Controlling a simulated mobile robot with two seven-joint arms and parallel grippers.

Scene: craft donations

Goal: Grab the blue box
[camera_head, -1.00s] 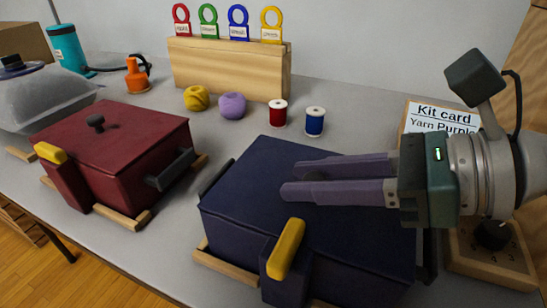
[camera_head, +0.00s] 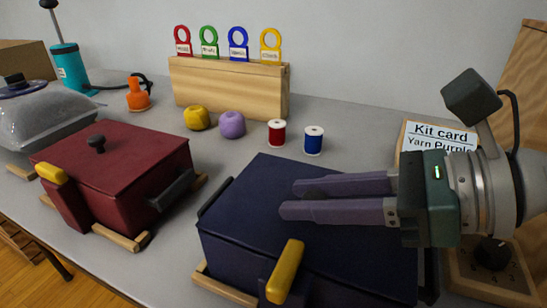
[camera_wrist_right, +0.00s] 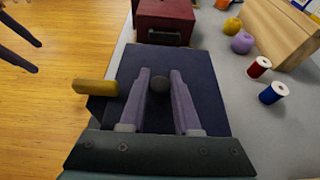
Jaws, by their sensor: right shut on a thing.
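The blue box (camera_head: 245,222) is dark navy, with a flat lid, black side handles and a yellow-topped latch (camera_head: 285,272) at its front. It stands at the front centre-right of the counter and fills the middle of the right wrist view (camera_wrist_right: 128,68). My right gripper (camera_head: 290,198) is over the lid, its purple fingers coming in from the right. They are shut on the lid's dark round knob (camera_wrist_right: 160,84), which shows between them in the right wrist view. The lid looks seated on the box.
A dark red box (camera_head: 130,160) with a similar latch stands to the left. A wooden tag rack (camera_head: 230,90) is at the back, a kit card (camera_head: 440,135) at right.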

